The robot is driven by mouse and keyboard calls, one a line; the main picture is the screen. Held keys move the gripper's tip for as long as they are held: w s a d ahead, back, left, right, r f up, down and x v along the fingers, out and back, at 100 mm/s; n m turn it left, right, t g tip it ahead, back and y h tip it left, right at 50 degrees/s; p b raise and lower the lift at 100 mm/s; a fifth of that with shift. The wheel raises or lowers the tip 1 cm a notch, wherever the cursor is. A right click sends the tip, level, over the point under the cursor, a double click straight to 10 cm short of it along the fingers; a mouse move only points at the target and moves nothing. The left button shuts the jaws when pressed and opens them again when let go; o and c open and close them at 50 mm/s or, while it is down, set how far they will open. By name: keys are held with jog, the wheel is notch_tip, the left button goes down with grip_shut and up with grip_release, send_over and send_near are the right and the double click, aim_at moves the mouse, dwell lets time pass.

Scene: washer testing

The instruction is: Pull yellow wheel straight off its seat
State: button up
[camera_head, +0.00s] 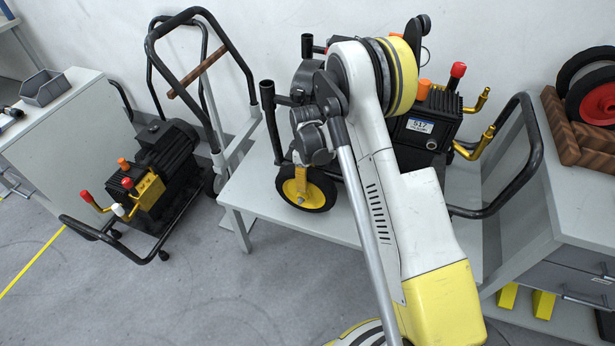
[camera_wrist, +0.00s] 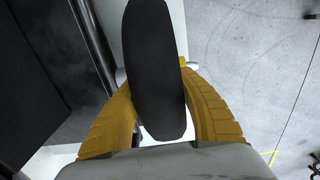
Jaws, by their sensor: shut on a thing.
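The yellow wheel (camera_head: 317,196), a black tyre with a yellow hub, stands upright at the washer's lower left, over the front of the light table. Its black tyre (camera_wrist: 155,60) fills the middle of the wrist view, edge-on. My gripper (camera_head: 301,178) reaches down on the wheel from above. In the wrist view, the two yellow fingers of my gripper (camera_wrist: 158,90) lie on either side of the tyre, shut on it. The washer (camera_head: 425,128), black with a 517 label, is partly hidden behind my arm. The wheel's seat is hidden, so I cannot tell whether the wheel is still on it.
A second washer (camera_head: 155,170) stands on the floor at the left. A black tube handle (camera_head: 190,20) rises behind. At the right, a wooden block (camera_head: 565,125) holds red wheels (camera_head: 598,100) on a cabinet. The floor at front left is clear.

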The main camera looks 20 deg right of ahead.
aim_at(302, 194)
jog(key=shift+s+a, duration=0.2)
jog(key=shift+s, duration=0.1)
jog(key=shift+s+a, duration=0.75)
jog(key=shift+s, duration=0.2)
jog(key=shift+s, duration=0.1)
jog(key=shift+s+a+r+b, duration=0.1)
jog(key=shift+s+a+b, duration=0.5)
jog(key=shift+s, duration=0.3)
jog(key=shift+a, duration=0.1)
jog(key=shift+s+a, duration=0.7)
jog(key=shift+s, duration=0.3)
jog(key=shift+s+a, duration=0.1)
